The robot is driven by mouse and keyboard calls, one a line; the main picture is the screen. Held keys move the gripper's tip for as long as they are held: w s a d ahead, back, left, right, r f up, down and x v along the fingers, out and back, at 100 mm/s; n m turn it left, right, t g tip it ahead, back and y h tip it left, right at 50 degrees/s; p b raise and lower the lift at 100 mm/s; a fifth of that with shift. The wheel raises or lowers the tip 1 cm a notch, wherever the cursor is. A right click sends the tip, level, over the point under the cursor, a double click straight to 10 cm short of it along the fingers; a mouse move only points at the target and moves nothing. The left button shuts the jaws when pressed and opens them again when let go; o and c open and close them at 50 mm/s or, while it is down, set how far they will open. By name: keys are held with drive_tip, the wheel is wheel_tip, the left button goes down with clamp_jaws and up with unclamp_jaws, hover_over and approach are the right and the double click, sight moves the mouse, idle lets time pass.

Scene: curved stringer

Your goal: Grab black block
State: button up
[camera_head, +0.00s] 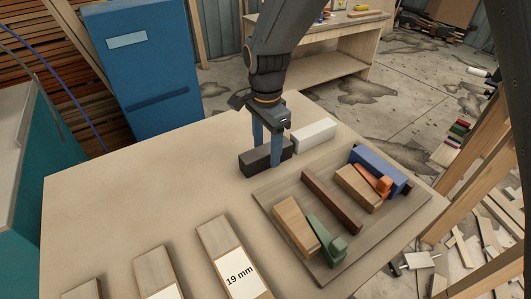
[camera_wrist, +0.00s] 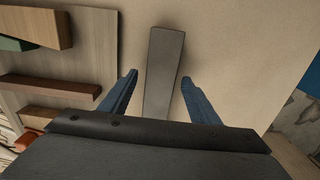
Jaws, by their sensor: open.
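The black block (camera_head: 254,161) lies on the light wooden table near its back edge in the head view. It shows as a long dark grey block (camera_wrist: 162,75) in the wrist view. My gripper (camera_head: 266,158) reaches down over it with blue fingers, one on each side of the block. In the wrist view the gripper (camera_wrist: 158,84) is open, with a gap on both sides of the block. The left finger is closer to the block's side than it is to the tray. I cannot tell the exact fingertip height above the table.
A white block (camera_head: 313,136) lies just right of the black block. A wooden board (camera_head: 330,238) with several wooden blocks and green, orange and blue pieces is at the right. A labelled "19 mm" block (camera_head: 240,275) is in front.

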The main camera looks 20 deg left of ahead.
drive_tip(key=shift+f, duration=0.95)
drive_tip(key=c, duration=1.3)
